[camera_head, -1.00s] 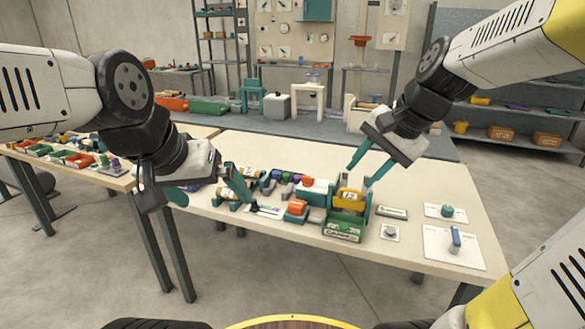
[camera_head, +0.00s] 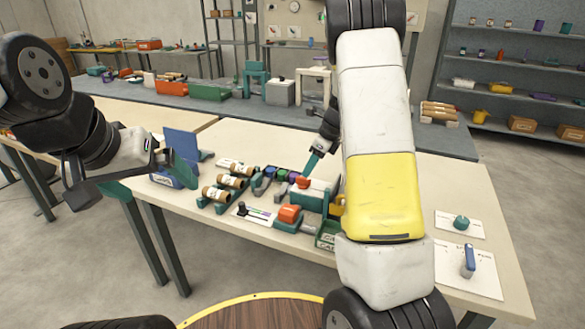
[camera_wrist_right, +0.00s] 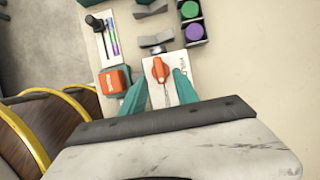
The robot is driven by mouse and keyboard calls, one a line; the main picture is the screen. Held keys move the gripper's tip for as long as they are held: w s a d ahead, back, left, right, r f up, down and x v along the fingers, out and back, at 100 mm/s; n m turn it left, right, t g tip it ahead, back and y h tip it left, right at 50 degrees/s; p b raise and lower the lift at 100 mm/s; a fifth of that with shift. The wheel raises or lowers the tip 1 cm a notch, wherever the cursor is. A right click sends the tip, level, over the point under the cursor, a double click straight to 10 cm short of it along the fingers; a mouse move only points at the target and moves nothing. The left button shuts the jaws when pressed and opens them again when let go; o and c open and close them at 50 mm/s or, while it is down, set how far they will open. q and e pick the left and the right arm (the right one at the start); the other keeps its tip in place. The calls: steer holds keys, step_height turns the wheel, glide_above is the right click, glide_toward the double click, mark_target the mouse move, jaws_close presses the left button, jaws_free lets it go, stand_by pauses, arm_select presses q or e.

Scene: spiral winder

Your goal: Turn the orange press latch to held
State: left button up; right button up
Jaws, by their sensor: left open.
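An orange latch with a pointed handle (camera_wrist_right: 160,70) sits on a white plate (camera_wrist_right: 160,92) in the right wrist view. In the head view it appears as a small orange knob (camera_head: 302,182) on top of a white and teal box (camera_head: 312,197). My right gripper (camera_wrist_right: 159,92) is open, one teal finger on each side of the white plate, just short of the latch. I cannot tell whether the fingers touch anything. In the head view my right arm hides most of this gripper.
An orange block on a teal base (camera_head: 289,213) stands close beside the latch. A slider panel (camera_head: 250,212), wooden rolls (camera_head: 228,182) and a blue stand (camera_head: 180,160) are to the left. A blue-handled lever (camera_head: 468,262) and a green knob (camera_head: 461,222) are at right.

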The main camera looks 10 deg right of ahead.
mark_target(303, 182)
steer(key=x, duration=0.5)
jaws_close()
